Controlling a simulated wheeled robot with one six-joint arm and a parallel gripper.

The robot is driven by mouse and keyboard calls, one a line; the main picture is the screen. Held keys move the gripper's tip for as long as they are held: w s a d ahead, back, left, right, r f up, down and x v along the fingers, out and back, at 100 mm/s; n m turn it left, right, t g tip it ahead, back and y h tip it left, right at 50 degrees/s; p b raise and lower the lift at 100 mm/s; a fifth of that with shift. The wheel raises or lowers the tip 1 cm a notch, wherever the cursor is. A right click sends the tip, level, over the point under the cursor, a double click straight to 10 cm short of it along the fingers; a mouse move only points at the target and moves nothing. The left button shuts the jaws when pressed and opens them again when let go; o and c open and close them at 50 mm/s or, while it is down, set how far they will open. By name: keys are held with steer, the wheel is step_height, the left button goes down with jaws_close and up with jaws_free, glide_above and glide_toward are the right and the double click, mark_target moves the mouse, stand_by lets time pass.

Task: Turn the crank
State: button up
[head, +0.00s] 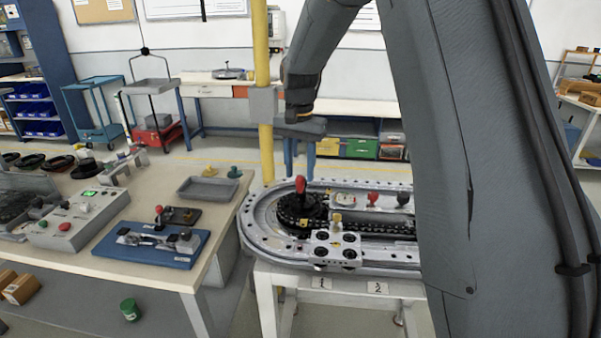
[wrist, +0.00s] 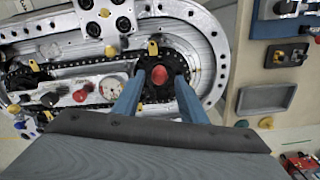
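The crank's red knob (head: 300,185) stands upright on a black sprocket wheel (head: 291,212) at the left end of the oval ring track (head: 258,237). My gripper (head: 299,174) points down above the knob, with its two blue fingers apart. In the wrist view the red knob (wrist: 159,76) shows between the fingertips (wrist: 160,80), with a gap on both sides. The fingers are open and hold nothing. Whether the fingertips reach down to the knob's height is hard to tell.
A carriage (head: 336,250) with black rollers sits on the track's near side. Another red knob (head: 373,199) and a black knob (head: 403,199) stand inside the loop. A yellow post (head: 266,150) rises behind the track. A workbench (head: 100,262) with a grey tray (head: 208,190) stands at left.

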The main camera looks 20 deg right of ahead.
mark_target(302, 190)
steer(key=shift+f+p, duration=0.3)
steer(key=shift+f, duration=1)
jaws_close()
